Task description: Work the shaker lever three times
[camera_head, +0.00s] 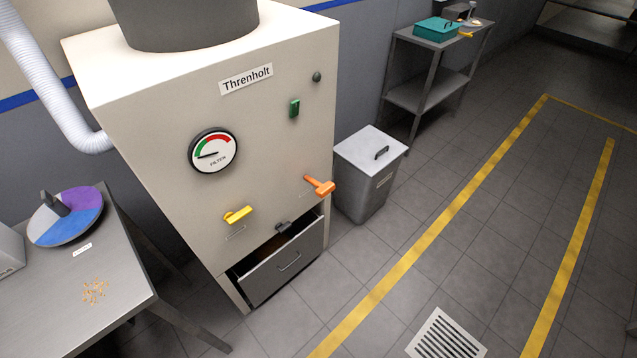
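A beige cabinet (150,120) labelled "Threnholt" stands at the left centre. On its front are an orange T-shaped lever (321,187) at the lower right and a yellow handle (238,214) at the lower left. The small labels by them are too small to read, so I cannot tell which is the shaker lever. A round filter gauge (213,151) has its needle pointing left. Neither of my grippers is in view, and nothing touches the levers.
A grey drawer (287,277) stands open below the levers. A lidded grey bin (365,185) stands right of the cabinet. A steel table (60,320) with crumbs and a coloured disc (85,222) is at the left. The floor (440,270) to the right is mostly clear.

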